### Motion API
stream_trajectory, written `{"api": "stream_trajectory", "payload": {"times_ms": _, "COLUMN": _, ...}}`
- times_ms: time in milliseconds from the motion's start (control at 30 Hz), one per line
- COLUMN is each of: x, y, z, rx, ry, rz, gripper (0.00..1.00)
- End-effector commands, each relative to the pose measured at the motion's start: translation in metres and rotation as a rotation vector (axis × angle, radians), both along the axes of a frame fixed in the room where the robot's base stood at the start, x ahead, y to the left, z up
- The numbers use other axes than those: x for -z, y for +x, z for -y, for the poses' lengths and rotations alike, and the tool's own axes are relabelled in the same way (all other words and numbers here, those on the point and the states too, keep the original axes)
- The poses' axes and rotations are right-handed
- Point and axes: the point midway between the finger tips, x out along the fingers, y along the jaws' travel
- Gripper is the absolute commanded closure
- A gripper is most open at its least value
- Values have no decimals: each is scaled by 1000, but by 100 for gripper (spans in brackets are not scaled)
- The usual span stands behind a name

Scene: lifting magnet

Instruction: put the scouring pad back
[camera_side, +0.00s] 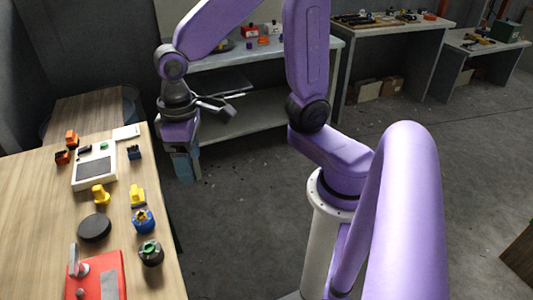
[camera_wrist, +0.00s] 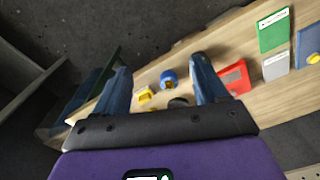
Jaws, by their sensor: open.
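A dark round disc (camera_side: 95,228) lies flat on the wooden table (camera_side: 40,217) in the side view; it may be the scouring pad, but I cannot tell for sure. In the wrist view the dark disc (camera_wrist: 178,102) is partly hidden by my gripper's body. A white tray-like block with a dark grey panel (camera_side: 95,170) lies farther back on the table. My gripper (camera_side: 184,172) hangs off the table's right edge, over the floor, pointing down. In the wrist view my gripper (camera_wrist: 160,66) has its fingers wide apart with nothing between them.
Near the disc are a yellow piece (camera_side: 100,195), another yellow piece (camera_side: 137,196), a blue knob (camera_side: 143,220), a black-green knob (camera_side: 151,253) and a red box (camera_side: 97,279) with a grey lever. Small orange pieces (camera_side: 71,137) sit at the back. The table's left side is bare.

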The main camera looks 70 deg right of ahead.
Motion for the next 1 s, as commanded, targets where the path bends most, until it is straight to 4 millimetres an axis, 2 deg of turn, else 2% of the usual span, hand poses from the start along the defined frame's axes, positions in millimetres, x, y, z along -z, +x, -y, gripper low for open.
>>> {"api": "stream_trajectory", "payload": {"times_ms": 33, "x": -2, "y": -17, "z": 6, "rx": -75, "ry": 2, "rz": 3, "gripper": 28}}
{"api": "stream_trajectory", "payload": {"times_ms": 200, "x": -4, "y": -69, "z": 27, "rx": -326, "ry": 4, "rz": 8, "gripper": 28}}
{"api": "stream_trajectory", "payload": {"times_ms": 300, "x": -4, "y": -96, "z": 40, "rx": -465, "ry": 4, "rz": 11, "gripper": 28}}
{"api": "stream_trajectory", "payload": {"times_ms": 433, "x": -2, "y": -122, "z": 55, "rx": -605, "ry": 4, "rz": 14, "gripper": 28}}
{"api": "stream_trajectory", "payload": {"times_ms": 633, "x": 0, "y": -140, "z": 66, "rx": -707, "ry": 3, "rz": 15, "gripper": 28}}
{"api": "stream_trajectory", "payload": {"times_ms": 1000, "x": 1, "y": -141, "z": 66, "rx": -714, "ry": 3, "rz": 14, "gripper": 28}}
